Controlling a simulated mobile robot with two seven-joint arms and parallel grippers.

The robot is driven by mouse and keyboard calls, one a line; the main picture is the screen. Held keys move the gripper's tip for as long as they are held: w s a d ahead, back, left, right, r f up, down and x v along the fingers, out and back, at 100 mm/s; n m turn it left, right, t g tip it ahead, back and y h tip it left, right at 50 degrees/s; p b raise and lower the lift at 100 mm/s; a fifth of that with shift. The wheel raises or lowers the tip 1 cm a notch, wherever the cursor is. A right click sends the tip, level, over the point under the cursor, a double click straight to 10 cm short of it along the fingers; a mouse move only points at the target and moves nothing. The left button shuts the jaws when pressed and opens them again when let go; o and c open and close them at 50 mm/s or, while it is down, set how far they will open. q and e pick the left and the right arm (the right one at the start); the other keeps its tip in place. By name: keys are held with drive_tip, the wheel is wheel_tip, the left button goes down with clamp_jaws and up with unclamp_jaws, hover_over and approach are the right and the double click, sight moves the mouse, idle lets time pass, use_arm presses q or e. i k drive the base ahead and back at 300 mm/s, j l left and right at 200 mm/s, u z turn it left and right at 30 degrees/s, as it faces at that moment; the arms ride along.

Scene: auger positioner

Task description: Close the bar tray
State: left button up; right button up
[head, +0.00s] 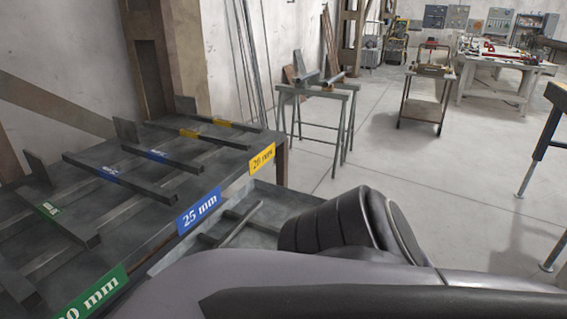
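The bar tray (266,208) is a grey metal tray that sticks out from under the top of the dark steel rack (190,160) at the left. It stands open, and a thin bar (240,222) lies in it. My own arm, with a grey link and a black ribbed joint, crosses the lower middle of the view and hides the near and right parts of the tray. Neither of my grippers shows, so I cannot tell whether one touches the tray.
Dark bars lie on the rack top, with green, blue (199,209) and yellow (262,158) size labels on its front. A sawhorse (318,92) with metal pieces, a small cart (425,90) and a workbench (497,75) stand behind. The concrete floor between is clear.

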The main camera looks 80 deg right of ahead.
sight(281, 204)
drive_tip(key=k+j+z, duration=0.15)
drive_tip(key=z, duration=1.5)
drive_tip(key=i+z, duration=0.15)
drive_tip(key=z, duration=0.2)
drive_tip(key=j+z, duration=0.1)
drive_tip(key=z, duration=0.3)
drive_tip(key=i+z, duration=0.1)
drive_tip(key=z, duration=0.3)
drive_tip(key=j+u, duration=0.15)
drive_tip(key=u, duration=0.2)
drive_tip(key=i, duration=0.05)
